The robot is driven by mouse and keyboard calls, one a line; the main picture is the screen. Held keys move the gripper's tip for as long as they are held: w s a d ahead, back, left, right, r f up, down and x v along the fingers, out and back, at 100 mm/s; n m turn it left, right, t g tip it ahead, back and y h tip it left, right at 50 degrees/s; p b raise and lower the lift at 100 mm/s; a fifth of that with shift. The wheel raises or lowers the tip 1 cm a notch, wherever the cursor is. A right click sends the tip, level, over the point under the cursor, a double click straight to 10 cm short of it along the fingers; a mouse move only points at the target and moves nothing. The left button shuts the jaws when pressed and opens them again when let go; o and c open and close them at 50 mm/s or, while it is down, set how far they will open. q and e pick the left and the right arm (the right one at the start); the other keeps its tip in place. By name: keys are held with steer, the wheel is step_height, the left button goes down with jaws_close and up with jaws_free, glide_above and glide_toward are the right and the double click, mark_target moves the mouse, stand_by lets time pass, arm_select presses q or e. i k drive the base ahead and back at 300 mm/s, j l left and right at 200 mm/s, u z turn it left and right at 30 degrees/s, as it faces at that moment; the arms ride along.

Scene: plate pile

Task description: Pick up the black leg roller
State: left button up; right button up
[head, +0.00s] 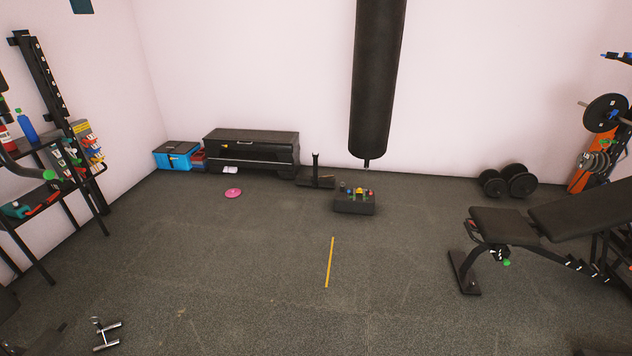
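I cannot pick out the black leg roller with certainty. A black upright post on a flat dark base (316,172) stands on the floor near the back wall, between the long black bench box and the small dark block. I cannot tell whether it is the roller. A pair of round black dumbbells (518,184) lies by the wall at the right. Neither of my grippers can be made out in the head view.
A black hanging bag (377,80) hangs mid-room. A dark block (355,205) bears small coloured things. A weight bench (505,224) stands right, a shelf rack (60,140) left.

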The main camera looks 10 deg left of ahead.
mark_target(305, 180)
steer(key=i+j+u, duration=0.4)
steer(key=i, duration=0.85)
steer(key=i+j+u, duration=0.2)
steer(key=i+u, duration=0.25)
steer(key=i, duration=0.85)
steer(key=i+z, duration=0.15)
steer(key=i, duration=0.35)
steer(key=i+j+z, duration=0.1)
steer(key=i, duration=0.35)
steer(key=i+j+z, duration=0.15)
steer(key=i, duration=0.35)
steer(key=i+j+z, duration=0.1)
steer(key=i, duration=0.35)
